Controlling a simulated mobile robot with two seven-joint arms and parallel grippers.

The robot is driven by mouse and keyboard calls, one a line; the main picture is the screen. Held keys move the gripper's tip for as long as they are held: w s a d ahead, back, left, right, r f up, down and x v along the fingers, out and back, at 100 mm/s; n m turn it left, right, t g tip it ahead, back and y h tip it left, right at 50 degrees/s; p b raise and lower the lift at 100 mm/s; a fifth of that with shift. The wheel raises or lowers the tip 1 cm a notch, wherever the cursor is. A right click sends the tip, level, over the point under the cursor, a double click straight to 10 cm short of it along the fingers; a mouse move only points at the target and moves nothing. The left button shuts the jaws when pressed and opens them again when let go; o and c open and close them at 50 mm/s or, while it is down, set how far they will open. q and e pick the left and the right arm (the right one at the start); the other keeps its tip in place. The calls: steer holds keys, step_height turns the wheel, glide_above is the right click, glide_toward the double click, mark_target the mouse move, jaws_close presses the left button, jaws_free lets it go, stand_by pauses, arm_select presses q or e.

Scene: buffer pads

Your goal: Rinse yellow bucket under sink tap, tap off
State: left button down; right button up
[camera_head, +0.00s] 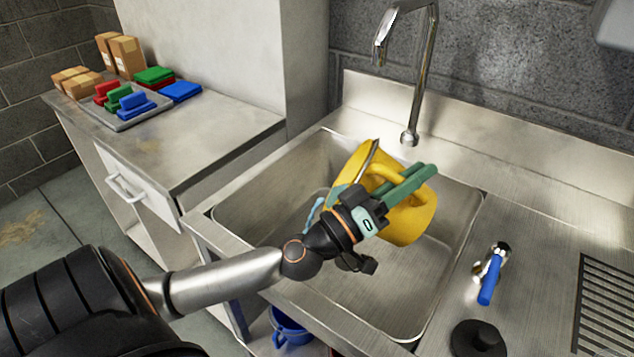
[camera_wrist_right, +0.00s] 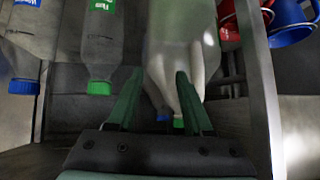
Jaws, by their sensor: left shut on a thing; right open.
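The yellow bucket (camera_head: 408,222) is tilted inside the steel sink basin (camera_head: 375,300), below and in front of the tall chrome tap (camera_head: 428,50). No water stream shows at the tap's spout. My left gripper (camera_head: 425,178) is shut on the bucket, its green fingers at the bucket's handle. A thin light strip shows at the bucket's rim; I cannot tell what it is. A blue tap lever (camera_head: 489,288) on a chrome base stands on the counter right of the basin. My right gripper (camera_wrist_right: 158,78) shows only in the right wrist view, open near a clear bottle (camera_wrist_right: 180,35).
A black plug-like piece (camera_head: 478,338) lies at the front of the counter, by a drain grate (camera_head: 605,310). Blue containers (camera_head: 290,328) sit below the sink. A tray (camera_head: 135,119) with coloured blocks stands on the left cabinet.

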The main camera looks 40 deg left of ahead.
arm_select(q)
steer(key=shift+s+a+r+n+t, duration=0.1)
steer(key=shift+a+r+n+t, duration=0.1)
steer(key=shift+r+n+t, duration=0.3)
